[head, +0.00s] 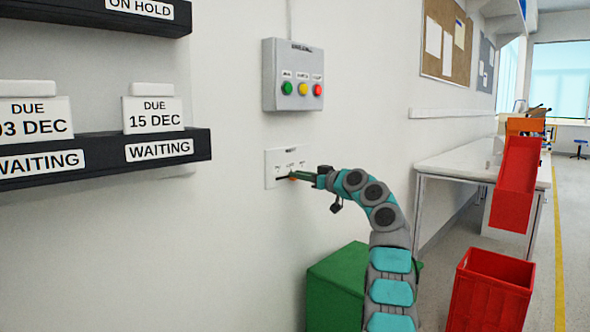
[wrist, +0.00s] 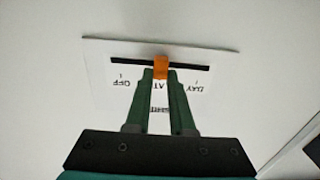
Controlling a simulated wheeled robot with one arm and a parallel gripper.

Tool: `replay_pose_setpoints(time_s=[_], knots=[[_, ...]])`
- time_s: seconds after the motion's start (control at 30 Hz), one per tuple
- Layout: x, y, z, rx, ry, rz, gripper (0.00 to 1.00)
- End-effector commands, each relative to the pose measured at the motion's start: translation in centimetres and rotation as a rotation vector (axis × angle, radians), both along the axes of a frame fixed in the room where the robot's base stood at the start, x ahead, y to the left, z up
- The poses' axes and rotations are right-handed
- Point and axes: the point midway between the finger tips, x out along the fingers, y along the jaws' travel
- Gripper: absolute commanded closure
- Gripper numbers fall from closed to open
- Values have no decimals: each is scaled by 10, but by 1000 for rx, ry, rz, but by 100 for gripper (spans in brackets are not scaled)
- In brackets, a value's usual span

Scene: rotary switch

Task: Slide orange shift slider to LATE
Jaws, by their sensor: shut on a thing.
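The orange shift slider (wrist: 161,67) sits in a dark horizontal slot (wrist: 125,61) on a white wall plate (wrist: 95,58). In the wrist view the lettering is upside down, with OFF on the left and DAY on the right. A middle label, of which I read "AT", shows between my fingers, close by the slider. The slider is about mid-slot. My gripper (wrist: 161,76) has its green fingers shut on it from both sides. In the head view the plate (head: 272,170) is on the wall and my gripper (head: 296,176) reaches it from the right, hiding part of it.
A grey box (head: 292,52) with green, yellow and red buttons is on the wall above the plate. Black racks (head: 60,160) with WAITING labels are at left. A green bin (head: 335,285) stands below, and a red crate (head: 490,290) and white table (head: 450,165) are at right.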

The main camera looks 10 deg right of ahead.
Motion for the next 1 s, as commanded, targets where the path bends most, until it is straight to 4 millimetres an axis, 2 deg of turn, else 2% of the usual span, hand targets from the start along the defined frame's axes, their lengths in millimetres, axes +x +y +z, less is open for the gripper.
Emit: replay_pose_setpoints(time_s=[0.27,0.3,0.57,0.87,1.0], knots=[[0,0,-1,0,0,1,100],[0,0,-1,0,0,1,77],[0,0,0,-1,-1,1,48],[-1,-1,0,0,-1,1,48],[-8,-6,-1,0,-2,1,48]])
